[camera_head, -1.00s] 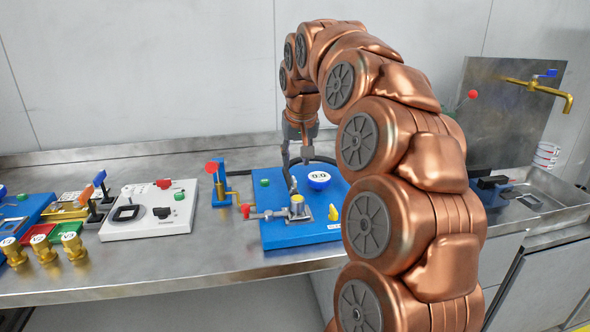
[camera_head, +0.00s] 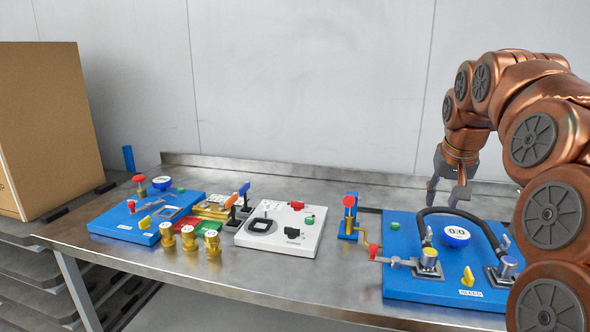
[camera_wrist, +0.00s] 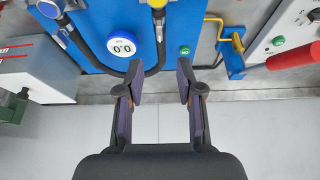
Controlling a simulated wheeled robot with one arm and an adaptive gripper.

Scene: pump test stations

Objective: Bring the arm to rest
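My gripper (camera_head: 447,192) hangs at the end of my copper arm, above the back of the right-hand blue pump board (camera_head: 399,281) in the head view. In the wrist view my gripper (camera_wrist: 160,84) has its two fingers apart with nothing between them. The board carries a round gauge reading 0.0 (camera_head: 456,236), a black hose (camera_head: 462,211) and a yellow lever (camera_head: 468,276). The gauge (camera_wrist: 122,47) and hose (camera_wrist: 92,52) also show in the wrist view, beyond the fingertips.
A white control box (camera_head: 268,240) and a blue stand with a red knob (camera_head: 350,216) are left of the board. Another blue board (camera_head: 110,222) and several brass cylinders (camera_head: 190,238) stand farther left. A cardboard box (camera_head: 50,130) is at far left. The wall (camera_head: 310,80) is behind.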

